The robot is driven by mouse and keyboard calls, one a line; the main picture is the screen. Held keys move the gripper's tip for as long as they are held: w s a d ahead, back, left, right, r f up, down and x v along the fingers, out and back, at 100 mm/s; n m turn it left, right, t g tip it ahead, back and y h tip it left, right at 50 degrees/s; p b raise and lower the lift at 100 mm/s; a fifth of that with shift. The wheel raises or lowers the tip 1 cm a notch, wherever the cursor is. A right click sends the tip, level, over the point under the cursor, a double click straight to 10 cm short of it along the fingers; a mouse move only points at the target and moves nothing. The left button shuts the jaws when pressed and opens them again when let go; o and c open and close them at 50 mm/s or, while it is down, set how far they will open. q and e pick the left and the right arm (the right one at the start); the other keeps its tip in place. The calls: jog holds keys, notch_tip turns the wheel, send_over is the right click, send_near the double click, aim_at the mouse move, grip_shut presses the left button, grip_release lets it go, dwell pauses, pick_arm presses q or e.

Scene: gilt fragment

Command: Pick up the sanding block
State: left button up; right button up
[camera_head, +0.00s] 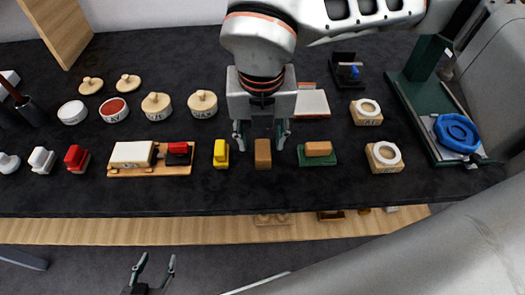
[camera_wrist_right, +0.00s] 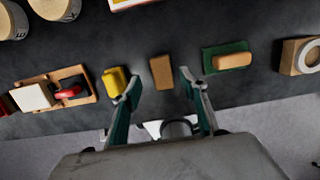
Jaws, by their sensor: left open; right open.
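A plain brown block (camera_head: 263,153), which looks like the sanding block, lies on the dark table near its front edge. It also shows in the right wrist view (camera_wrist_right: 161,72). My right gripper (camera_head: 261,137) is open and empty, pointing down over the block, with one finger toward each side of it. In the right wrist view, the block appears in the gap just beyond the fingertips (camera_wrist_right: 160,88), not gripped. My left gripper (camera_head: 153,265) is open and empty, low in front of the table.
A yellow block (camera_head: 221,153) stands close left of the brown block. A green pad with a tan block (camera_head: 317,153) lies close right. Further left is a wooden tray (camera_head: 150,171); further right, wooden blocks with white rings (camera_head: 384,156). Round lidded pots (camera_head: 203,103) stand behind.

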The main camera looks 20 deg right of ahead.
aim_at(263, 148)
jog(key=f, duration=0.4)
jog(key=shift+w+d+f, duration=0.2)
jog(key=shift+w+d, duration=0.05)
jog(key=c, duration=1.1)
jog(key=shift+r, duration=0.1)
jog(key=shift+r, duration=0.3)
notch_tip(263, 148, up, 19)
jog(key=p, duration=0.1)
jog(key=shift+r, duration=0.2)
